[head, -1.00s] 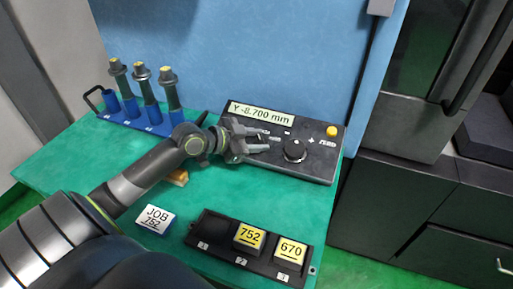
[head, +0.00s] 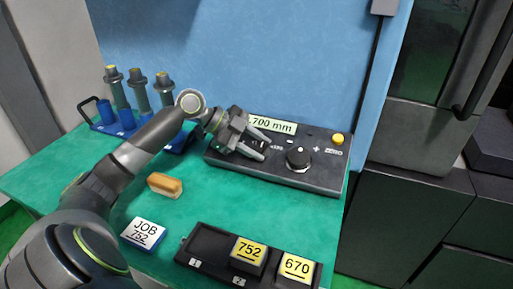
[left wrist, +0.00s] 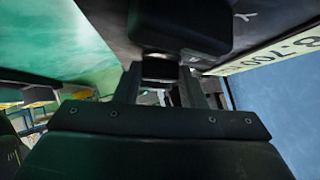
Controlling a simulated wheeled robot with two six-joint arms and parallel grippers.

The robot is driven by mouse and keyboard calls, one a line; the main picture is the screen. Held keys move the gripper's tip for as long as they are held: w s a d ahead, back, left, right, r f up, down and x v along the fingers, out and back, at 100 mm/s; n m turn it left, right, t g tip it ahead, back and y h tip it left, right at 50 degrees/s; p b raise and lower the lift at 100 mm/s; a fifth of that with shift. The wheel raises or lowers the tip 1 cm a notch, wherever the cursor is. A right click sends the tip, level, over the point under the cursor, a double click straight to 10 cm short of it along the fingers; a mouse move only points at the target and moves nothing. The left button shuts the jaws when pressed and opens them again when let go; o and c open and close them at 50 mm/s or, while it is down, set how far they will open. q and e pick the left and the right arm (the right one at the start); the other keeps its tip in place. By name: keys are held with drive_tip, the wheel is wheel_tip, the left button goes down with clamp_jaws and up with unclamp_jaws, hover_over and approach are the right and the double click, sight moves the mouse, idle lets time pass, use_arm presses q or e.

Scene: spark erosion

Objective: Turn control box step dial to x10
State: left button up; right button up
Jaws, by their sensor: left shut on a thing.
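The dark control box (head: 320,175) lies on the green table against the blue panel. A large black round knob (head: 298,158) stands on its middle right, and a yellow button (head: 337,139) on its far right. My left gripper (head: 264,147) is over the box's left part, fingers on either side of the small step dial, which they mostly hide. In the left wrist view a dark round dial (left wrist: 160,70) sits between the fingertips, and the gripper is shut on it. The dial's pointer and scale marks cannot be read. My right gripper is not in view.
A pale display (head: 274,126) is partly covered by my gripper. Electrode holders (head: 138,90) stand in a blue rack at the back left.

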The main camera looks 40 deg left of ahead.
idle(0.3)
use_arm(q)
drive_tip(key=o, duration=0.9)
drive_tip(key=shift+o, duration=0.2)
drive_tip(key=p+v, duration=0.1)
drive_tip(key=v, duration=1.6)
drive_tip(key=shift+a, duration=0.2)
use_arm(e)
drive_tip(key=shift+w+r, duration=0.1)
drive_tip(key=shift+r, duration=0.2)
use_arm(q)
drive_tip(key=shift+w+r, duration=0.15)
